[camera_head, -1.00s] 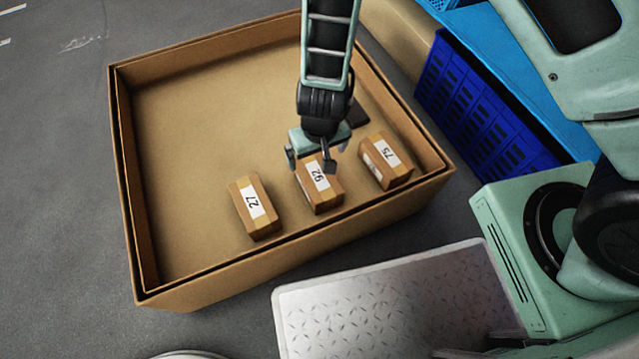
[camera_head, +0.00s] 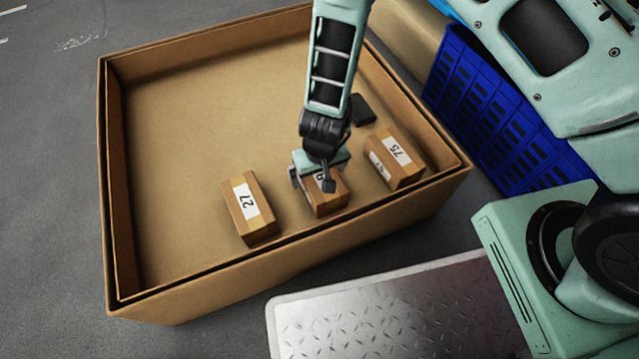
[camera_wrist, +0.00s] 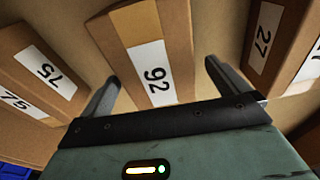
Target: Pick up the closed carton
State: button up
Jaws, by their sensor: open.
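A closed brown carton labelled 92 (camera_head: 328,201) stands in the large open box, between two similar cartons. It also shows in the wrist view (camera_wrist: 146,42), between my two fingers. My gripper (camera_head: 312,181) is open, with one finger toward each side of carton 92. In the wrist view my fingers (camera_wrist: 158,80) show apart, and neither is clearly touching the carton. The gripper hides part of the 92 label in the head view. The carton labelled 27 (camera_head: 250,212) is to the left, and the carton labelled 75 (camera_head: 399,158) is to the right.
The large open box (camera_head: 112,190) has walls around the cartons, and its near wall is close to them. A small dark flat object (camera_head: 362,109) lies behind. A blue crate (camera_head: 480,115) stands outside at the right. The box floor at the left is clear.

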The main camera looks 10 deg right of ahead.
jog(key=f+b, duration=0.1)
jog(key=f, duration=0.1)
jog(key=f+b, duration=0.1)
jog(key=shift+w+d+f, duration=0.1)
jog(key=shift+w+f, duration=0.1)
jog(key=shift+f, duration=0.15)
jog(key=shift+r, duration=0.1)
jog(key=c, duration=1.2)
